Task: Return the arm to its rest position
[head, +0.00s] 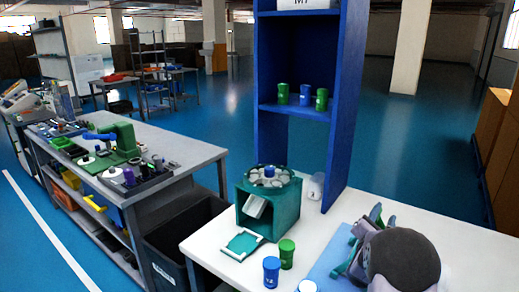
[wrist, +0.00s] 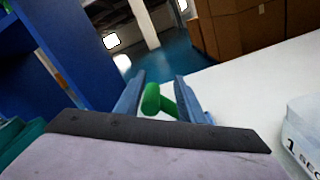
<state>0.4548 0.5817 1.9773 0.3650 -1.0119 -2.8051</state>
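My gripper (head: 374,222) is at the lower right of the head view, raised above the white table (head: 430,223). In the wrist view its two blue-grey fingers (wrist: 160,88) stand apart, with the floor and tabletop showing between their tips. A green rounded piece (wrist: 151,99) shows between the fingers, and a green strip runs along the inside of the right one. I cannot tell whether these are parts of my gripper. My dark round wrist part (head: 405,259) hides some of the table behind it.
A blue shelf (head: 343,110) holds several small canisters (head: 305,95). A teal box with a round carousel (head: 282,205) stands before it. Blue (head: 271,272) and green (head: 286,254) canisters stand near the front edge.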

